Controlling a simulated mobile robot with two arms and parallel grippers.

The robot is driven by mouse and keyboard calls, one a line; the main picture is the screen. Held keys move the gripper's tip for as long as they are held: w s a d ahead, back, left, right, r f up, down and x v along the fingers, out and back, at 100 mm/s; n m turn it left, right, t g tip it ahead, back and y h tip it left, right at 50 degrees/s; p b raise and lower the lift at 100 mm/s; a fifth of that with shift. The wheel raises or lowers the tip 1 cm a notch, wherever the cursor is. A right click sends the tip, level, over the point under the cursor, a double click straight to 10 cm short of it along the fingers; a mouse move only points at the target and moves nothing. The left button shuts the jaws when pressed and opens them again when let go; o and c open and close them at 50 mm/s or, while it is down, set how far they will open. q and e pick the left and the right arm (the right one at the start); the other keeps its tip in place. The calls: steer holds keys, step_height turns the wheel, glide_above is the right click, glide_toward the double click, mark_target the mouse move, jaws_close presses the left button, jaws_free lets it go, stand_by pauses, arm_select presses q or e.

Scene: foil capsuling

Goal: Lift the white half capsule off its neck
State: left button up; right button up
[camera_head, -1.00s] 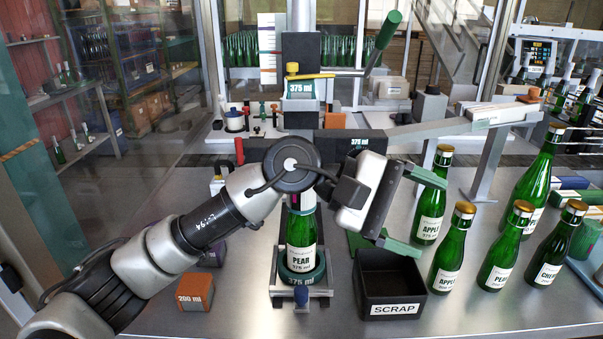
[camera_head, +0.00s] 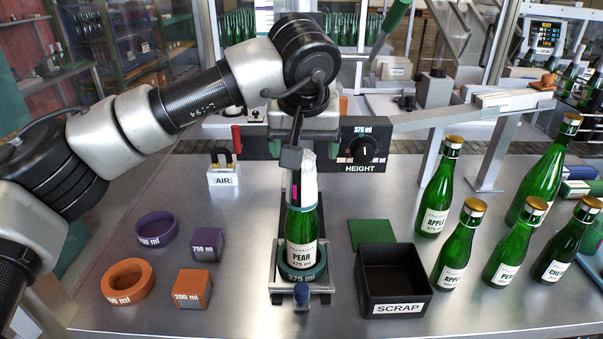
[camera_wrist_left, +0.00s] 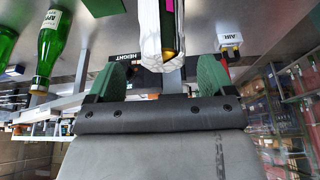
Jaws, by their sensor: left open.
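The PEAR bottle (camera_head: 301,228) stands upright in the teal 375 ml holder (camera_head: 318,272). The white half capsule (camera_head: 309,182) sits on its neck, crumpled and open along one side, where a magenta mark and dark material show. My left arm reaches over from the left, with its wrist above the bottle; its fingers are mostly hidden in the head view. In the left wrist view the two green fingers of my left gripper (camera_wrist_left: 162,76) are spread apart and empty. The white half capsule (camera_wrist_left: 149,35) lies just beyond the fingertips, between their lines. My right gripper is not in view.
A black SCRAP bin (camera_head: 393,284) stands right of the holder, with a green pad (camera_head: 372,235) behind it. Several green bottles stand further right. Orange and purple rings and blocks lie at the left. An AIR block (camera_head: 223,170) and HEIGHT dial (camera_head: 364,148) are behind.

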mark_target(302, 179)
arm_select(q)
steer(key=x, duration=0.1)
steer(key=p+x, duration=0.1)
steer(key=x, duration=0.2)
steer(key=shift+s+a+f+p, duration=0.3)
steer(key=shift+s+p, duration=0.05)
steer(key=shift+p, duration=0.05)
steer(key=shift+w+f, duration=0.15)
steer(key=shift+f, duration=0.25)
steer(key=shift+d, duration=0.1)
steer(key=shift+c, duration=0.5)
steer(key=c, duration=0.6)
